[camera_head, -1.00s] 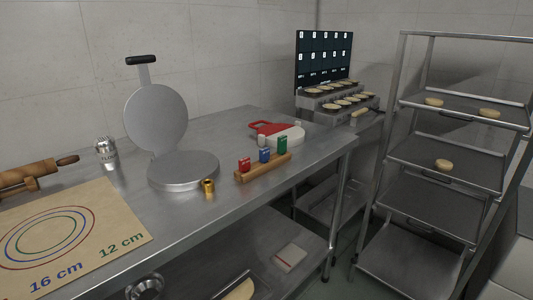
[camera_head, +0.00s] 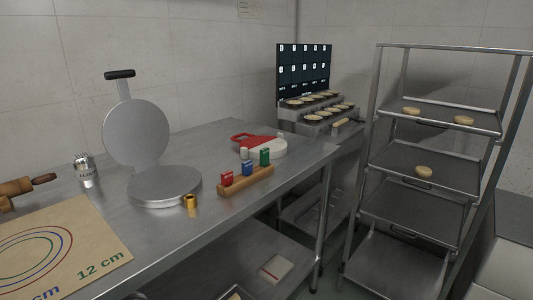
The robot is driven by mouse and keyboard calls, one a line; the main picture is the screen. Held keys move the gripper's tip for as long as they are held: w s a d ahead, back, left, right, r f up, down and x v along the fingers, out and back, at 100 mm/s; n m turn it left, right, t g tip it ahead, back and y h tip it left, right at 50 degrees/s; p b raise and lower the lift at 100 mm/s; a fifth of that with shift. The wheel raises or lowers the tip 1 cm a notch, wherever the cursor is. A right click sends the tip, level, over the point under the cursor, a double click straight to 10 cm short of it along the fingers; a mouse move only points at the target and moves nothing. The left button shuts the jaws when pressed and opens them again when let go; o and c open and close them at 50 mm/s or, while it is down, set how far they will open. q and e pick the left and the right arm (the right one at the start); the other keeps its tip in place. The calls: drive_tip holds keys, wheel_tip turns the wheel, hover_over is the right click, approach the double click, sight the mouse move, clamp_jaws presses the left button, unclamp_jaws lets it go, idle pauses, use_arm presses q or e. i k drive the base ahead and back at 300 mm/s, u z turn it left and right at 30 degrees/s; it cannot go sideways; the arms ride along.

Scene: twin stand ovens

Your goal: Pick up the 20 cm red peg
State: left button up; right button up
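A wooden peg rack (camera_head: 246,182) stands on the steel table, holding a red peg (camera_head: 227,178) at its left end, a blue peg (camera_head: 247,168) in the middle and a green peg (camera_head: 265,157) at its right end. The pegs stand upright. Any size marking on the red peg is too small to read. Neither of my grippers shows in the head view.
An open round press (camera_head: 164,186) stands left of the rack, with a small brass cylinder (camera_head: 190,201) between them. A red and white item (camera_head: 262,145) lies behind the rack. A shelf rack (camera_head: 420,167) with round breads stands right. The table front (camera_head: 200,231) is bare.

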sight(228, 178)
drive_tip(key=u, duration=0.5)
drive_tip(key=k, duration=1.2)
drive_tip(key=z, duration=0.45)
drive_tip(key=i, duration=1.2)
drive_tip(key=u, duration=0.55)
drive_tip(key=i, duration=0.65)
drive_tip(key=u, duration=0.75)
